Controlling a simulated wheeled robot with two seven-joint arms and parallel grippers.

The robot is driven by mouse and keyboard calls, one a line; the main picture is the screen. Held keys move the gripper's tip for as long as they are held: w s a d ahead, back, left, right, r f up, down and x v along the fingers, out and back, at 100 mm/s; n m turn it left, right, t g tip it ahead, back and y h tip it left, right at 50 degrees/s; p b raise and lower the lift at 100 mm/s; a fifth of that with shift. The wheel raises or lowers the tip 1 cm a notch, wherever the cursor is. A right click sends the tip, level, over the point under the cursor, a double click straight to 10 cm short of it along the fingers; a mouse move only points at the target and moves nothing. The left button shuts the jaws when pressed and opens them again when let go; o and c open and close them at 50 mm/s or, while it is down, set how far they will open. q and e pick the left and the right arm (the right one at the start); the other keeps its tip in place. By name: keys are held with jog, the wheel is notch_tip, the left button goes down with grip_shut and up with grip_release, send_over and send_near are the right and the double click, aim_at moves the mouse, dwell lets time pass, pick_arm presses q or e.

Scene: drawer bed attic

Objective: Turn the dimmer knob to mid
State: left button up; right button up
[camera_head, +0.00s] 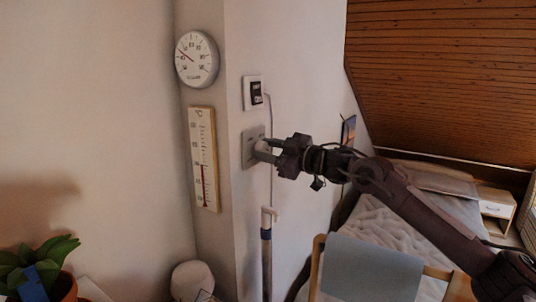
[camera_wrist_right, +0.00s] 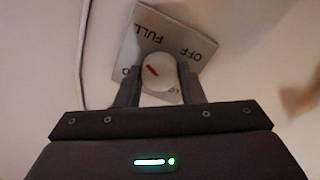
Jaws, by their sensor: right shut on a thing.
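The dimmer's grey plate (camera_head: 248,148) is on the white wall post, and it also shows tilted in the right wrist view (camera_wrist_right: 205,47). Its round white knob (camera_wrist_right: 163,68) carries a short red mark, slanting on the knob's left part. The words FULL and OFF are readable on the plate; smaller lettering below and left is partly hidden. My right gripper (camera_head: 263,150) reaches the plate from the right and is shut on the knob, one finger on each side. In the head view the fingers largely cover the knob. My left gripper is out of view.
A white thermostat (camera_head: 254,93) with a cable is above the dimmer. A dial gauge (camera_head: 197,59) and a thermometer (camera_head: 203,160) hang to the left. A pole (camera_head: 267,250) stands below. A chair with grey cloth (camera_head: 372,268) and a bed (camera_head: 385,222) are at right.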

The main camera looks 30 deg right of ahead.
jog(key=n+b, duration=0.1)
jog(key=n, duration=0.2)
jog(key=shift+f+n, duration=0.1)
jog(key=shift+n, duration=0.3)
jog(key=n+b, duration=0.1)
jog(key=n, duration=0.2)
jog(key=shift+n, duration=0.3)
jog(key=n, duration=0.3)
jog(key=shift+n+y, duration=0.3)
jog(key=shift+n, duration=0.1)
jog(key=shift+n+b, duration=0.35)
jog(key=shift+n, duration=1.25)
jog(key=shift+f, duration=0.1)
jog(key=o, duration=1)
